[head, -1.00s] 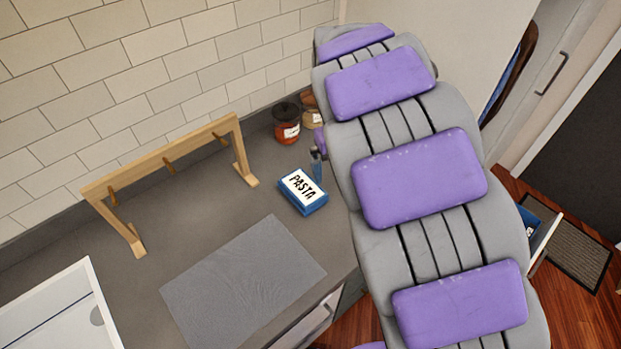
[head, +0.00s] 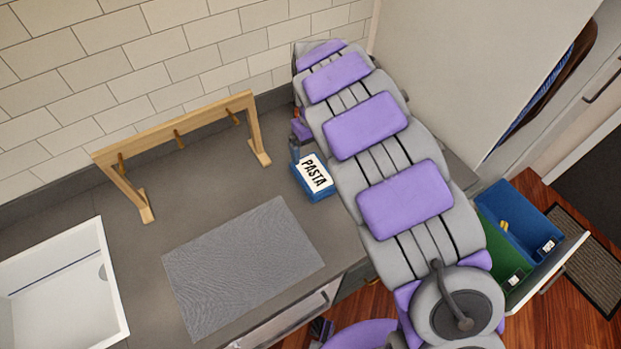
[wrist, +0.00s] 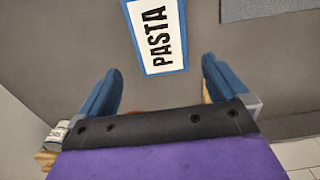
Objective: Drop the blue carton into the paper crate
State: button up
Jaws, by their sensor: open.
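The blue carton (head: 314,176) with a white PASTA label lies on the grey counter, left of my arm. It also shows in the wrist view (wrist: 158,36), just beyond the fingertips and between their lines. My gripper (wrist: 163,70) is open, with blue fingers apart and nothing between them. In the head view, part of my gripper (head: 295,150) shows at the carton's back left corner; touching or apart, I cannot tell. An open drawer at right holds a blue crate (head: 519,222) and a green crate (head: 492,262). Their labels are too small to read, so I cannot tell which is for paper.
A wooden rack (head: 178,135) stands along the tiled wall. A grey mat (head: 243,262) lies on the counter, with a white sink (head: 62,285) at left. The drawer front (head: 548,272) sticks out over the wooden floor. The counter between rack and mat is clear.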

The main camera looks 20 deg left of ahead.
send_over(314, 172)
jog(key=d, duration=0.1)
notch_tip(314, 172, down, 5)
jog(key=shift+w+d+b, duration=0.1)
jog(key=shift+d+b, duration=0.05)
jog(key=shift+b, duration=0.25)
jog(key=shift+f, duration=0.35)
jog(key=shift+a+f, duration=0.25)
jog(key=shift+a, duration=0.2)
jog(key=f, duration=0.1)
jog(key=a+f+b, duration=0.1)
jog(key=shift+s+a+f, duration=0.15)
jog(key=shift+s+f, duration=0.05)
jog(key=shift+f, duration=0.15)
jog(key=shift+d+f, duration=0.3)
jog(key=shift+f, duration=0.3)
jog(key=shift+d+f, duration=0.25)
jog(key=shift+f, duration=0.3)
jog(key=shift+w+d+f, duration=0.15)
jog(key=shift+d+f, duration=0.05)
jog(key=shift+r, duration=0.25)
jog(key=shift+a+f, duration=0.15)
jog(key=shift+a, duration=0.35)
jog(key=c, duration=0.5)
jog(key=shift+d, duration=0.1)
jog(key=shift+c, duration=1.3)
jog(key=shift+d, duration=0.15)
